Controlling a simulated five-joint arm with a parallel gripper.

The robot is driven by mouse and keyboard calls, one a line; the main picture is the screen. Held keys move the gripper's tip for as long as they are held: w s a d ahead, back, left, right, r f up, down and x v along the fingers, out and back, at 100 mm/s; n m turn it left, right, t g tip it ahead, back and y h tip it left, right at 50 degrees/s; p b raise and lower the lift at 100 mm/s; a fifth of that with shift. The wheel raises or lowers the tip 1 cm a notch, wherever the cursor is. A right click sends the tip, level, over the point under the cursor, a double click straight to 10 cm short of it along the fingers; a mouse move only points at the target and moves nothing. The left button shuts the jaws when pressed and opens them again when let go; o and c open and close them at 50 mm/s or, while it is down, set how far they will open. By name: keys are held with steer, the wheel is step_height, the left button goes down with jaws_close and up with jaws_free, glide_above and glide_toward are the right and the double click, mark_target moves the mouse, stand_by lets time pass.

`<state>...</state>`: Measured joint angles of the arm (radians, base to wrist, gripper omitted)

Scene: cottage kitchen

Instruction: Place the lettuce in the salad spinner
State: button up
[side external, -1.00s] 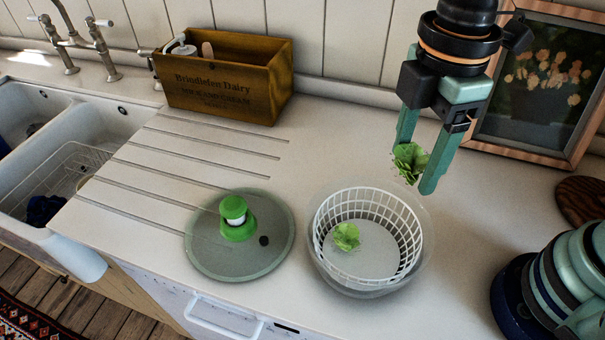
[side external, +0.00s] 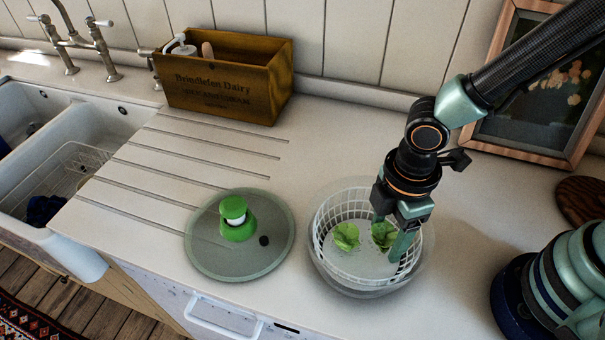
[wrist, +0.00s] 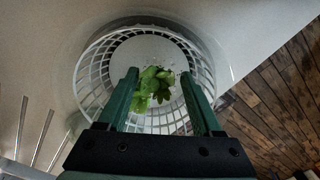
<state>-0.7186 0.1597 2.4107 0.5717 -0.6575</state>
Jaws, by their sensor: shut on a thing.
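The salad spinner (side external: 327,222) is a clear bowl with a white slatted basket inside, open at the top. One piece of green lettuce (side external: 346,237) lies on the basket floor. My gripper (side external: 390,240) reaches down into the right side of the basket. It is shut on a second piece of lettuce (side external: 383,234), low inside the basket beside the first. In the wrist view the lettuce (wrist: 152,84) shows between and beyond my fingers, above the basket (wrist: 92,72). I cannot tell whether the held piece touches the basket floor.
The spinner lid (side external: 205,255) with its green knob lies on the counter left of the spinner. A wooden box (side external: 225,82) stands at the back, and a framed picture (side external: 530,90) leans at the back right. The sink (side external: 90,120) is at the left.

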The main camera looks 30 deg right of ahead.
mark_target(387, 232)
steer(key=shift+f, duration=1.3)
steer(key=shift+f, duration=0.15)
steer(key=o, duration=0.5)
step_height(387, 232, up, 12)
steer(key=shift+r, duration=0.1)
steer(key=w+d+r+m+t, duration=0.2)
steer(key=d+r+m, duration=0.3)
steer(key=d+m, duration=0.3)
steer(key=w+d+r+m+t, duration=0.3)
steer(key=d+m, duration=0.4)
steer(key=d, duration=0.4)
steer(key=shift+w+r+m+t, duration=0.3)
steer(key=shift+w+r+m, duration=0.1)
steer(key=shift+w+r, duration=0.5)
